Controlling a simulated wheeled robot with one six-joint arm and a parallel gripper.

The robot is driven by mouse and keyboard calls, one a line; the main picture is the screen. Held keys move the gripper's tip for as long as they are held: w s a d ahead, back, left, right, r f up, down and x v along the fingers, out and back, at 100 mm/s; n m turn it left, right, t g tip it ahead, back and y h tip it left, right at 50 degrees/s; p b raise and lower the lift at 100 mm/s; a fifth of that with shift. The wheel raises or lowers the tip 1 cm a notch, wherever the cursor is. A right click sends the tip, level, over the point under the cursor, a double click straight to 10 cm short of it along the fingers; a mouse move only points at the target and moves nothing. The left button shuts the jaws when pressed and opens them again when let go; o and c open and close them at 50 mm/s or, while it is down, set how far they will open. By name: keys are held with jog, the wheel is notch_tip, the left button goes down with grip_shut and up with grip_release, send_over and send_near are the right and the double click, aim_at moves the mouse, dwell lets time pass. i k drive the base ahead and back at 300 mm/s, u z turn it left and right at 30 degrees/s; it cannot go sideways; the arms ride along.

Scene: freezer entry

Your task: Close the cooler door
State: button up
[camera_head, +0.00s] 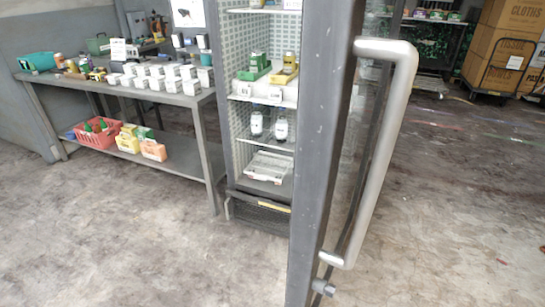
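The cooler door (314,140) stands wide open, seen nearly edge-on as a tall dark grey frame close to the camera. Its long silver handle (388,145) is on the right side of the door and curves out at the top and bottom. The cooler (237,120) stands behind and to the left of the door. Its shelves show through the opening, with green and yellow boxes, white-and-dark bottles and a white tray inside. My gripper is not in view, so its place relative to the handle cannot be told.
A grey metal table (205,99) with rows of small white boxes stands left of the cooler. Its lower shelf holds a red basket (97,133) and yellow and orange cartons. Cardboard boxes (505,50) stand on a cart at the upper right. The concrete floor (450,200) is clear right of the door.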

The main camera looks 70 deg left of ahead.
aim_at(332, 42)
jog(key=u, duration=1.1)
jog(key=k, duration=0.35)
jog(key=u, duration=1.05)
jog(key=i, duration=0.5)
jog(key=u, duration=0.05)
